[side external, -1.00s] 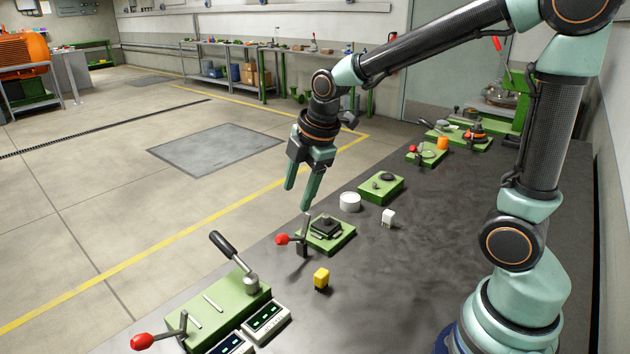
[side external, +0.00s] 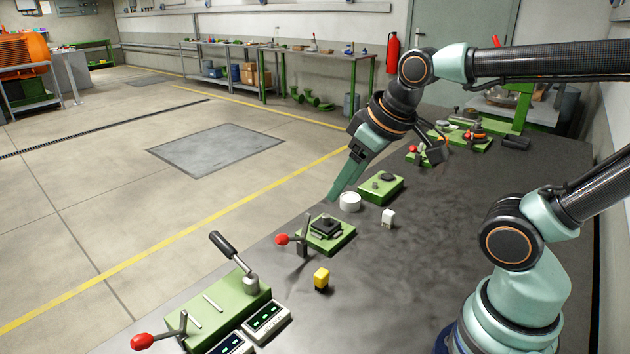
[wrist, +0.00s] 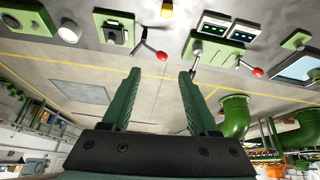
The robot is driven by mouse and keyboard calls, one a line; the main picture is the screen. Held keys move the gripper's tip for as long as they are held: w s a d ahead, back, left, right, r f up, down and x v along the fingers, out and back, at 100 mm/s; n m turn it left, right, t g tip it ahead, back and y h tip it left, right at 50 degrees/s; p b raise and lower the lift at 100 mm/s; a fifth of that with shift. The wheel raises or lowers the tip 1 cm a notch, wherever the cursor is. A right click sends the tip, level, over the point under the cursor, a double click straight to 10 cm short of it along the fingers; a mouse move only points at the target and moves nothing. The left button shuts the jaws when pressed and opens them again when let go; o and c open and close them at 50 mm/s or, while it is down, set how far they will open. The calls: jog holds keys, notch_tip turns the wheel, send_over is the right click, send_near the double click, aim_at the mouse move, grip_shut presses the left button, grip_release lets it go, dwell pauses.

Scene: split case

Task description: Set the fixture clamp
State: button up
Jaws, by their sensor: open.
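A green fixture block with a black clamp part on top (side external: 326,228) sits near the bench's left edge. It also shows at the top of the wrist view (wrist: 113,32). A lever with a red knob (side external: 281,239) stands at its left corner; the knob also shows in the wrist view (wrist: 162,55). My gripper (side external: 333,197) is tilted, with its fingers pointing down and left, above and behind the fixture, apart from it. In the wrist view my gripper (wrist: 159,74) is open, with nothing between the fingers.
A white round piece (side external: 350,202), a white cube (side external: 388,218) and a yellow block (side external: 321,277) stand nearby. A larger green fixture with levers (side external: 215,308) and display boxes (side external: 265,321) is at the front. Another green block (side external: 381,188) is behind. The bench's middle is bare.

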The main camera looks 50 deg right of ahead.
jog(key=n+g, duration=0.2)
jog(key=n, duration=1.3)
send_near(284, 236)
jog(key=x, duration=0.9)
jog(key=shift+a+f, duration=0.1)
jog(key=shift+f, duration=0.05)
grip_shut()
dwell(0.3)
